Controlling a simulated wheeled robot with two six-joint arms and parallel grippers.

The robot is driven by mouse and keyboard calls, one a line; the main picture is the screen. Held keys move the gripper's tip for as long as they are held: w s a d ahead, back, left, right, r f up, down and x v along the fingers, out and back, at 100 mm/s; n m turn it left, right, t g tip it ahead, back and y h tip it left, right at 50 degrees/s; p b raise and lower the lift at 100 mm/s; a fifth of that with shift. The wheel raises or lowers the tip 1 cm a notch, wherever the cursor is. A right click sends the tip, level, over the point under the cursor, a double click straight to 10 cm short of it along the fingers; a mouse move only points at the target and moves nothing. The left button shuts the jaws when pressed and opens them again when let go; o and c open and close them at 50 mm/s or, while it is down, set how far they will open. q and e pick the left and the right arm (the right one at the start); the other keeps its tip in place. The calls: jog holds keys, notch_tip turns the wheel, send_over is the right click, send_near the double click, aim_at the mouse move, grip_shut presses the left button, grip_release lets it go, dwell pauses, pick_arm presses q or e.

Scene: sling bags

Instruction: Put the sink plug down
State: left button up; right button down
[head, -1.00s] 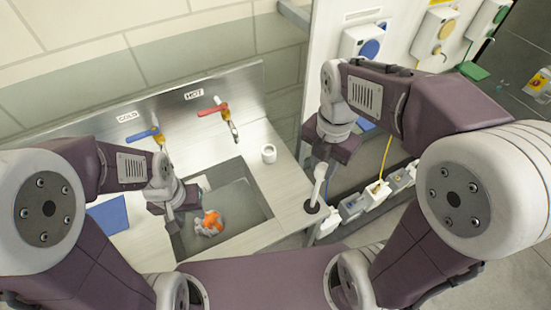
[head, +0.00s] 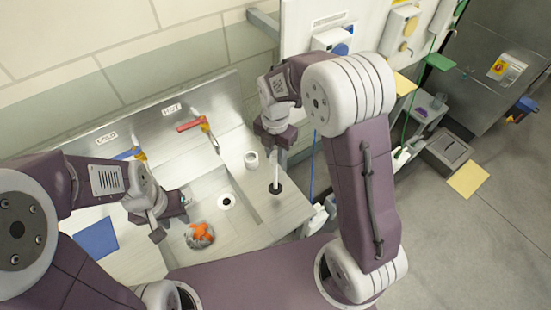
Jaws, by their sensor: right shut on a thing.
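The sink plug (head: 276,187), a dark disc with a pale upright stem, is at the right side of the steel counter. My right gripper (head: 275,155) is shut on its stem from above. The plug is upright; I cannot tell whether its disc touches the counter. The sink (head: 238,222) lies left of the plug, with a pale-ringed drain (head: 226,201) uncovered in its floor. My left gripper (head: 165,218) hangs over the sink's left side; its fingertips are partly hidden and its opening is unclear.
A white cup (head: 251,160) stands behind the plug. An orange and grey item (head: 200,235) lies in the sink. A red tap (head: 195,123) and a blue tap (head: 127,154) are at the back. A blue cloth (head: 97,238) lies at left. Wall dispensers (head: 335,40) stand behind at right.

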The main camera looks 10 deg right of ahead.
aim_at(276, 162)
jog(key=f, duration=0.2)
jog(key=shift+s+f+p, duration=0.3)
jog(key=shift+f+p, duration=0.05)
jog(key=shift+p, duration=0.05)
jog(key=shift+w+f, duration=0.15)
jog(key=shift+f, duration=0.2)
jog(key=shift+w+f, duration=0.1)
jog(key=shift+w, duration=0.15)
jog(key=c, duration=1.1)
grip_release()
jog(key=shift+s, duration=0.25)
jog(key=shift+c, duration=0.2)
jog(key=shift+w, duration=0.1)
